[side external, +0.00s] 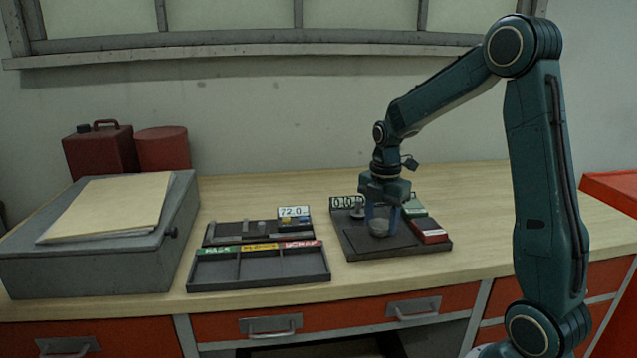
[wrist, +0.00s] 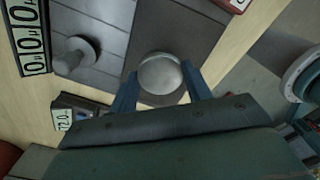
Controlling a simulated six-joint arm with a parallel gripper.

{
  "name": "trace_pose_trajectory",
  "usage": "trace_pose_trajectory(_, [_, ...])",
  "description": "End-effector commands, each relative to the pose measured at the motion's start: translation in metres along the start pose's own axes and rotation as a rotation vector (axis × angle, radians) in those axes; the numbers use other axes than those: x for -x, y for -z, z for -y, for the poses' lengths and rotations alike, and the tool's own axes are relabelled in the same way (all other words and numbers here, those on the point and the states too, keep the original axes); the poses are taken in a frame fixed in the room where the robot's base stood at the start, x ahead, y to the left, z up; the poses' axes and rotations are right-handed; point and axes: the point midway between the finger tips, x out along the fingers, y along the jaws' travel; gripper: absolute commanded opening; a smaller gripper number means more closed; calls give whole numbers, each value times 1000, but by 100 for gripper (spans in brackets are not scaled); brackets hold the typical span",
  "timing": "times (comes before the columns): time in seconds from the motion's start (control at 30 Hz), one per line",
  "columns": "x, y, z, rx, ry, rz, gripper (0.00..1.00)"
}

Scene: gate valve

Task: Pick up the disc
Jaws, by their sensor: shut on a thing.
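The disc (wrist: 160,73) is a round grey metal piece, seen in the wrist view between my two blue fingers. In the side external view the disc (side external: 379,228) shows low between the fingertips, over the dark board (side external: 362,250). My gripper (side external: 381,222) points down and is shut on the disc; the fingers also show in the wrist view (wrist: 160,82). I cannot tell whether the disc touches the board. A grey knobbed metal part (wrist: 76,56) stands on the board beside the disc.
A counter display (side external: 346,202) stands at the board's back left. Green (side external: 414,207) and red (side external: 429,231) blocks sit along its right side. A tray with green, yellow and red labels (side external: 259,267) lies to the left, with a 72.0 display (side external: 293,212) behind it. Bare wood lies between.

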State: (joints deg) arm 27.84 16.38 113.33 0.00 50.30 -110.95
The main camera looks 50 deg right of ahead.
Motion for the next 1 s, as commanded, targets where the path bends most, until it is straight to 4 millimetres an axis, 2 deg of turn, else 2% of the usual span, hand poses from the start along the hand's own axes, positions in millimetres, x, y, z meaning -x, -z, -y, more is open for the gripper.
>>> trace_pose_trajectory(0.27, [41,0,-1,0,-7,3,15])
trace_pose_trajectory(0.8, [153,0,0,0,-6,2,15])
trace_pose_trajectory(1.0, [177,0,0,0,-3,1,15])
